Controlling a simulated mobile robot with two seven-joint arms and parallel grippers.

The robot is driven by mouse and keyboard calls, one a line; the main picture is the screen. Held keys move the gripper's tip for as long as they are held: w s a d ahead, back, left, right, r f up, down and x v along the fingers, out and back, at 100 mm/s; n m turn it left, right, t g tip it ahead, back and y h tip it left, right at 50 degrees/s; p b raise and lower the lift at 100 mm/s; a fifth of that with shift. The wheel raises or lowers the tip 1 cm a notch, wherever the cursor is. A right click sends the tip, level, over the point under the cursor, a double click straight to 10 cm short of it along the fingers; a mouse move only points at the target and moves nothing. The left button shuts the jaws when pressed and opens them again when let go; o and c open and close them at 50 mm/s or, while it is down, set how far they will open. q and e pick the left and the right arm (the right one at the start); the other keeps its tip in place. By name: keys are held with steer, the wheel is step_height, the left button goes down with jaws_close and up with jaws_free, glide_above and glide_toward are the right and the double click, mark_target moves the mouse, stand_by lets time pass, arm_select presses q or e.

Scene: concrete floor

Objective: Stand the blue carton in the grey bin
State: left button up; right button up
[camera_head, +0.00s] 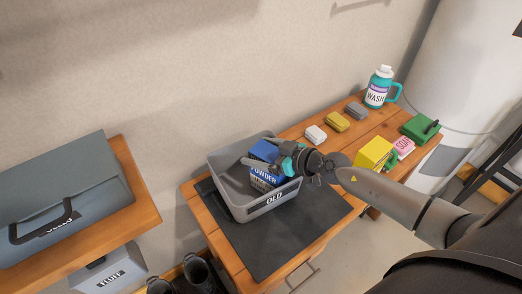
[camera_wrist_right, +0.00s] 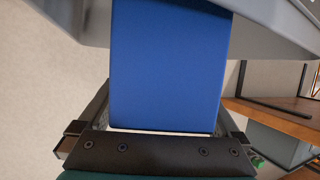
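The blue carton (camera_head: 265,178), with "POWDER" lettering, is inside the grey bin (camera_head: 277,209), which is labelled "OLD". The carton looks roughly upright, its lower part hidden by the bin's front wall. My right gripper (camera_head: 268,163) reaches in from the right over the bin's rim, its fingers at the carton's upper part. In the right wrist view the blue carton (camera_wrist_right: 168,70) fills the space between the two fingers (camera_wrist_right: 165,105), which appear to press its sides. Whether the carton's base touches the bin floor is hidden. My left gripper is not in view.
The bin stands on a dark mat (camera_head: 318,215) on a wooden table. To the right are a yellow box (camera_head: 373,153), a pink soap box (camera_head: 404,146), a green case (camera_head: 419,128) and a wash bottle (camera_head: 378,90). Small blocks line the back. A grey toolbox (camera_head: 65,195) is left.

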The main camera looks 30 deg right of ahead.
steer(key=shift+r, duration=0.2)
steer(key=p+v, duration=0.2)
steer(key=v, duration=1)
stand_by(0.8)
